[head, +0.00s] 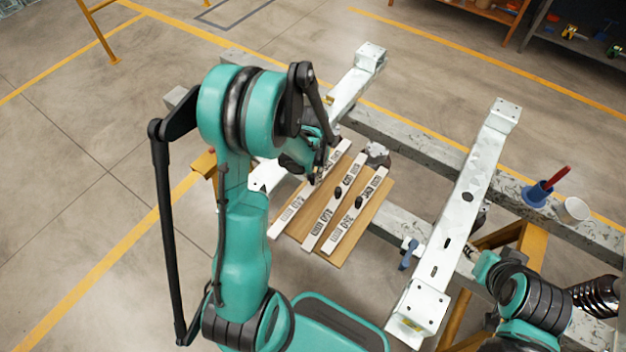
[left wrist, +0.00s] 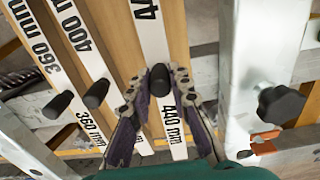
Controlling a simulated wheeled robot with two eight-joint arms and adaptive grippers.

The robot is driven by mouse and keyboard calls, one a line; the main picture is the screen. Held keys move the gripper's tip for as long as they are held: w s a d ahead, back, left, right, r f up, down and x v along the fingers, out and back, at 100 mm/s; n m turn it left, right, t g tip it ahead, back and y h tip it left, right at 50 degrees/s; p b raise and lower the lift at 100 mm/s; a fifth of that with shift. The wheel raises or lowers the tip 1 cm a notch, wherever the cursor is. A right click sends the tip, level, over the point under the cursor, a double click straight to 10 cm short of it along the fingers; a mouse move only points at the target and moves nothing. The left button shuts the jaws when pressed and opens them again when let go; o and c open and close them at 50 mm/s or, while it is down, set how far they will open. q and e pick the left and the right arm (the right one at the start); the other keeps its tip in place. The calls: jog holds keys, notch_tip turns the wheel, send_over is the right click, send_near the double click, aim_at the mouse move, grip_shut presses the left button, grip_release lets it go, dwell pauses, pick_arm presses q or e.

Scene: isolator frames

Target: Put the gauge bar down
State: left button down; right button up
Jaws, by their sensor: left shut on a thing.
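Three white gauge bars with black knobs lie side by side on a wooden board (head: 350,247). In the left wrist view they read 360 mm (left wrist: 45,50), 400 mm (left wrist: 82,45) and 440 mm (left wrist: 153,42). My left gripper (head: 316,178) is over the leftmost bar in the head view. In the left wrist view the gripper (left wrist: 160,88) is shut on the black knob of the 440 mm bar. That bar lines up with the others; I cannot tell whether it touches the board. My right gripper (head: 470,252) is small and partly hidden at the lower right.
A pale steel crossbeam (head: 465,190) stands right of the board, another (head: 355,80) behind my left arm. Long grey rails (head: 420,150) run beneath. A blue holder (head: 537,193) with a red item and a white cup (head: 573,210) stand on the right rail.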

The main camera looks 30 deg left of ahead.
pick_arm(q)
jog(key=shift+f, duration=0.6)
jog(key=shift+f, duration=0.1)
jog(key=c, duration=1.4)
grip_release()
